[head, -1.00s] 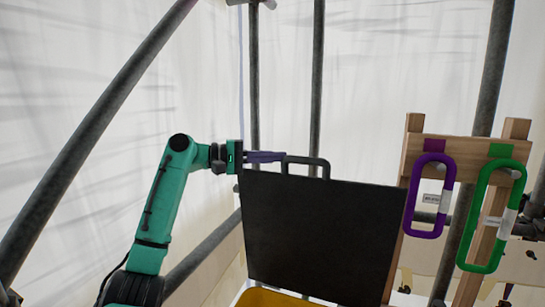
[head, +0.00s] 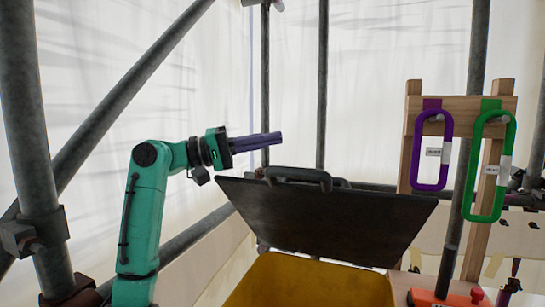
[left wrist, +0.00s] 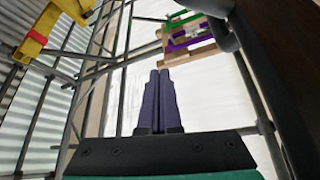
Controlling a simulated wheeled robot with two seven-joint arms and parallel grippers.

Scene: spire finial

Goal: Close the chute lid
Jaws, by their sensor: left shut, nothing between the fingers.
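The black chute lid (head: 325,218) is tilted partway over the yellow chute (head: 310,283) in the head view. Its dark bar handle (head: 298,176) is on the upper edge. My left gripper (head: 270,140) has purple fingers pressed together, with nothing between them. It is above and a little left of the handle, apart from it in the picture. The same shut fingers show in the left wrist view (left wrist: 158,88), pointing away from the wrist. My right gripper is in neither view.
A wooden rack (head: 462,103) at the right holds a purple carabiner (head: 419,152) and a green carabiner (head: 470,180). Grey scaffold poles (head: 322,80) stand behind the lid and at the left. An orange object (head: 440,298) lies at the lower right.

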